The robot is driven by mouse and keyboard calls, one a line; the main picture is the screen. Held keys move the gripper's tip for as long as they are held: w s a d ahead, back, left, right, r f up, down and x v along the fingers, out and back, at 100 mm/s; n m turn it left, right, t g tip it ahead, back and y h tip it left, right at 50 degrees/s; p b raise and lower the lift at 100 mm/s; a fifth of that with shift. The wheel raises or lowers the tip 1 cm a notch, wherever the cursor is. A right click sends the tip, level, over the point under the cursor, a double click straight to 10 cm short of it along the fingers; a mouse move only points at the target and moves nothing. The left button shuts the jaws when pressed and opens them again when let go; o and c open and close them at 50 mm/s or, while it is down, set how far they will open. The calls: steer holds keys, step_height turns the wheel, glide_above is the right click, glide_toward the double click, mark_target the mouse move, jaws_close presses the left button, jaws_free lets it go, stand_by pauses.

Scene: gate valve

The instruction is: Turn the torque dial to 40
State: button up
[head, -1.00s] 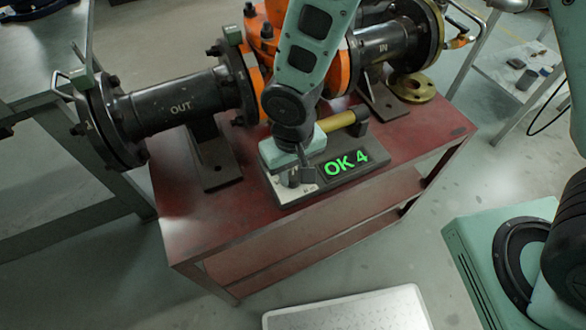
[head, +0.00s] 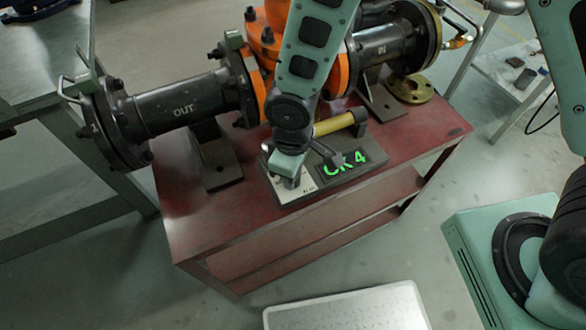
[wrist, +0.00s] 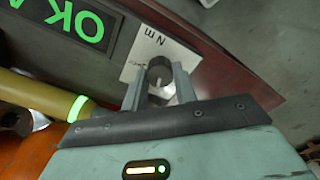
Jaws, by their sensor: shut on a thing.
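The dial (wrist: 158,70) is a small dark round knob on a white plate marked "N m" (wrist: 150,48). In the wrist view my gripper (wrist: 160,78) has a finger on either side of the dial and is shut on it. In the head view my gripper (head: 290,176) points down at the plate's (head: 309,184) end of the dark block (head: 370,172) and hides most of the dial. The dial's pointer and scale numbers are not readable. The green display (head: 343,164) reads "OK 4", partly covered by a part of my wrist; the wrist view shows it cut off.
A yellow-handled tool (head: 335,123) lies along the block's back, with a lit green ring (wrist: 78,108) in the wrist view. Behind stand the black OUT pipe (head: 180,107), orange valve (head: 262,45) and IN pipe (head: 380,48). The red bench's (head: 230,215) front is clear.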

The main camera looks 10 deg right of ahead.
steer(key=shift+n, duration=0.3)
steer(key=o, duration=1)
step_height(320, 180, up, 18)
steer(key=p, duration=0.3)
steer(key=shift+f, duration=0.25)
steer(key=s+d+r+m+p, duration=0.1)
steer(key=s+d+r, duration=0.1)
steer(key=s+r, duration=0.1)
steer(key=s+d+r+m+p, duration=0.2)
steer(key=s+d+r, duration=0.1)
steer(key=s+r, duration=0.1)
steer(key=s+d+r+m+p, duration=0.1)
steer(key=s+d+r+p, duration=0.1)
steer(key=s+d+r, duration=0.1)
steer(key=shift+s+d+r+m+y, duration=0.1)
steer(key=shift+s+r+m+y, duration=0.2)
steer(key=shift+s+r, duration=0.45)
